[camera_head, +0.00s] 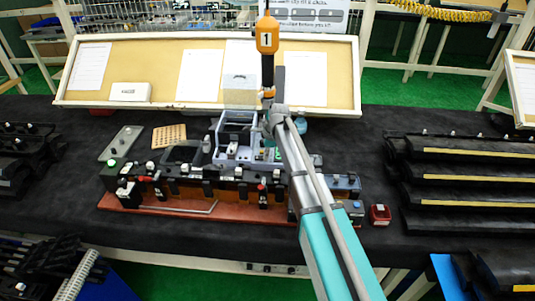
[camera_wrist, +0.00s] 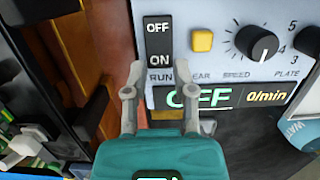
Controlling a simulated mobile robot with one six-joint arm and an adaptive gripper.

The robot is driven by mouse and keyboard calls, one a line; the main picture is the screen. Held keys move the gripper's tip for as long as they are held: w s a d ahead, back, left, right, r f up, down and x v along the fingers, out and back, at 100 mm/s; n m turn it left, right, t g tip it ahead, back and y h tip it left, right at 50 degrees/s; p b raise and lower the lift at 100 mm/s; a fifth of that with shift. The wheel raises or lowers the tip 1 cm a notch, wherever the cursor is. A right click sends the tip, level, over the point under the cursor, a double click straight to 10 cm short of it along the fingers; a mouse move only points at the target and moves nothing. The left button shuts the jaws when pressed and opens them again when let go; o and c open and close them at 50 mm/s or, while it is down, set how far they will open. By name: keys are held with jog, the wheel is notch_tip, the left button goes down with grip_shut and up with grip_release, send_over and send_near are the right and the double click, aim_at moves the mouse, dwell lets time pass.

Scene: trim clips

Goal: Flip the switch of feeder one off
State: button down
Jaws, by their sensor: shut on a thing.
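The black rocker switch (camera_wrist: 158,50) is in the wrist view on a pale panel (camera_wrist: 212,18). Its upper half reads OFF, its lower half ON, with RUN below. The display (camera_wrist: 197,97) under it reads OFF in green. My gripper (camera_wrist: 150,80) is close below the switch, one finger reaching up beside its lower left edge. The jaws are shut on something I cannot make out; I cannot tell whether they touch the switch. In the head view, my gripper (camera_head: 268,108) is by the grey feeder (camera_head: 222,135) under an orange tag (camera_head: 266,40) marked 1; the switch is hidden there.
A yellow button (camera_wrist: 203,40) and a speed knob (camera_wrist: 257,43) are right of the switch. A reddish-brown board (camera_wrist: 105,35) is at its left. In the head view, a long fixture (camera_head: 170,190) stands in front, with black racks (camera_head: 460,175) to the right.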

jog(key=shift+c, duration=2.2)
grip_release()
jog(key=shift+d+f+y+b, duration=0.2)
jog(key=shift+y+b, duration=0.1)
jog(key=shift+y, duration=0.1)
